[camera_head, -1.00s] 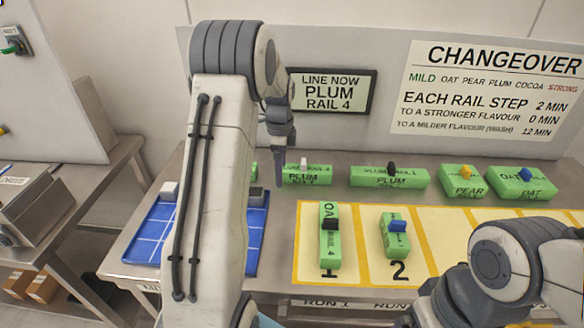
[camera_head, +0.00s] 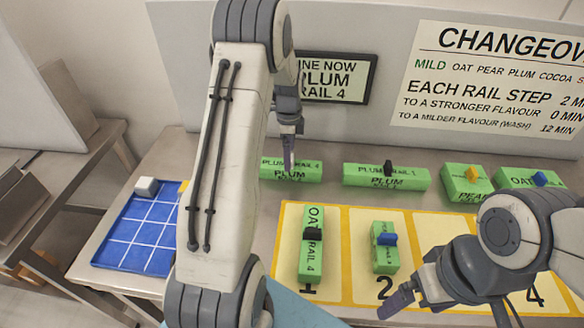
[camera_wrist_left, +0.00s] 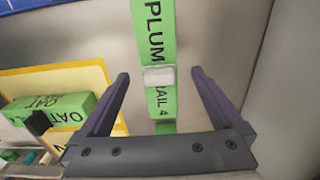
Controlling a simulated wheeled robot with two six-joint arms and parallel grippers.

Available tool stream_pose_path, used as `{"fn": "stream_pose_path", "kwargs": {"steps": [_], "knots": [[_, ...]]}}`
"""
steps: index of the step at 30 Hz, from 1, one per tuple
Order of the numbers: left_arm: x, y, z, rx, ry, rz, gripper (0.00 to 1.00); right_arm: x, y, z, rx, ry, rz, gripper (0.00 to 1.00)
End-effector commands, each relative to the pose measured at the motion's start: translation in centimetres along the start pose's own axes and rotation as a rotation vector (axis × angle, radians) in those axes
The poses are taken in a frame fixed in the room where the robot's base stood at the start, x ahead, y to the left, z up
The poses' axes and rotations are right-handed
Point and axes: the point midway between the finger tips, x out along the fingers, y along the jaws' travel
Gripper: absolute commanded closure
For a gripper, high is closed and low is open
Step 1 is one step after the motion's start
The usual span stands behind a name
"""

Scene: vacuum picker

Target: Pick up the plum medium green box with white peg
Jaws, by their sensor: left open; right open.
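The green plum box with a white peg (camera_head: 308,170) lies at the back of the table, labelled PLUM and RAIL 4. Its white peg (camera_wrist_left: 158,76) shows in the left wrist view and is hidden behind my gripper in the head view. My left gripper (camera_head: 288,160) is open over this box. In the left wrist view its two fingers (camera_wrist_left: 160,88) stand on either side of the box and peg, apart from them; the height gap is hard to tell. My right gripper (camera_head: 396,302) is at the front right, with nothing seen in it.
A green plum box with a black peg (camera_head: 410,178) lies to the right, then a pear box (camera_head: 463,186) and an oat box (camera_head: 533,178). Slots 1 and 2 of the yellow mat (camera_head: 350,225) hold boxes. A blue gridded tray (camera_head: 140,235) holds a white cube.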

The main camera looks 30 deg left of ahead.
Motion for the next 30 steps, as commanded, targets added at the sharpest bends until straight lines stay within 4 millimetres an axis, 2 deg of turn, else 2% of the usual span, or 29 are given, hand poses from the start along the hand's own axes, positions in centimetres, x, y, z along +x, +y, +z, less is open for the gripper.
{"fn": "stream_pose_path", "kwargs": {"steps": [6, 9, 13, 19, 23, 24, 27, 30], "knots": [[2.8, 0.2, -0.5, 0.003, -0.001, 0.006, 0.00, -1.7, -0.1, -0.1, 0.000, 0.000, 0.000, 0.06], [4.2, 0.1, -0.6, 0.003, 0.000, 0.004, 0.00, -1.8, -0.1, -0.1, 0.000, 0.000, 0.000, 0.06], [5.0, 0.0, -0.7, 0.004, 0.000, 0.001, 0.00, -1.9, -0.1, -0.1, 0.000, 0.000, 0.000, 0.06], [5.0, 0.0, -0.7, 0.004, 0.000, 0.000, 0.00, -1.8, -0.1, -0.1, 0.000, 0.000, 0.000, 0.06], [5.0, 0.0, -0.7, 0.004, 0.000, 0.000, 0.50, -1.8, -0.1, -0.1, 0.000, 0.000, 0.000, 0.06], [5.0, 0.0, -0.7, 0.004, 0.000, 0.000, 0.65, -1.8, -0.1, -0.1, 0.000, 0.000, 0.000, 0.06], [5.0, 0.0, -0.7, 0.004, 0.000, 0.000, 1.00, -1.8, -0.1, -0.1, 0.000, 0.000, 0.000, 0.06], [5.0, 0.0, -0.7, 0.004, 0.000, -0.001, 1.00, -1.8, -0.1, -0.1, 0.000, 0.000, 0.000, 0.06]]}}
